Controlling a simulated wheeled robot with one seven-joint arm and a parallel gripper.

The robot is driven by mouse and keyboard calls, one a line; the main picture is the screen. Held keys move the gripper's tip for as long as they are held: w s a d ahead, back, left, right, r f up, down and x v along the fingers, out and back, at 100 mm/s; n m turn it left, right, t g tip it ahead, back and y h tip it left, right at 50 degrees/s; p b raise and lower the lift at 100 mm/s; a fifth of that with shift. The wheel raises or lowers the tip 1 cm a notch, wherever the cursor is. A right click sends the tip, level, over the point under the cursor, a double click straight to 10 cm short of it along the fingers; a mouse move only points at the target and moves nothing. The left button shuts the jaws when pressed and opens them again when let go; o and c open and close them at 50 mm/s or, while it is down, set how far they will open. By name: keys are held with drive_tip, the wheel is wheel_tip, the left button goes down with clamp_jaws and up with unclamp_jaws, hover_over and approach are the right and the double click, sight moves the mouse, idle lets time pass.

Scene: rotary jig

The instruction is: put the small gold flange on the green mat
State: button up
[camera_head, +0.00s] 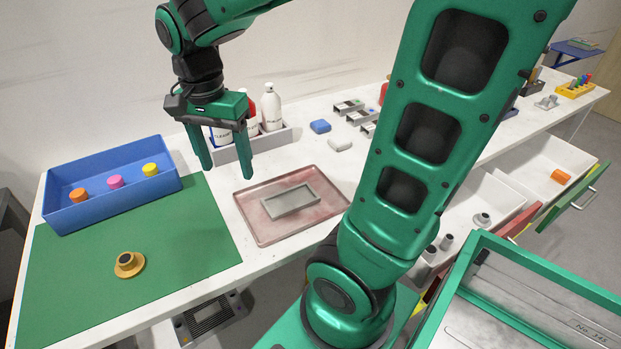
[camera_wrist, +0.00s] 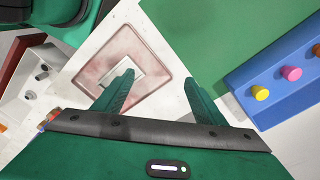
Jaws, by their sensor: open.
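The small gold flange (camera_head: 129,264) lies on the green mat (camera_head: 190,240) at the left of the table, with its dark-topped hub facing up. It stands apart from the blue bin. My gripper (camera_head: 228,165) is open and empty, raised above the table to the right of the mat, with its fingers pointing down. In the wrist view my gripper's fingers (camera_wrist: 158,95) are spread with nothing between them. The mat also shows in the wrist view (camera_wrist: 200,45), but the flange does not.
A blue bin (camera_head: 110,188) with orange, pink and yellow knobs stands at the mat's back edge. A reddish tray (camera_head: 262,232) holding a grey rectangular part (camera_head: 291,201) lies right of the mat. Bottles (camera_head: 271,108) stand in a grey holder behind. Open drawers (camera_head: 545,165) extend at right.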

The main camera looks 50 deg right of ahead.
drive_tip(key=s+d+f+n, duration=0.4)
drive_tip(key=s+d+n, duration=0.3)
drive_tip(key=s+d, duration=0.4)
drive_tip(key=s, duration=0.4)
drive_tip(key=shift+s+d+y, duration=0.15)
drive_tip(key=shift+y, duration=0.25)
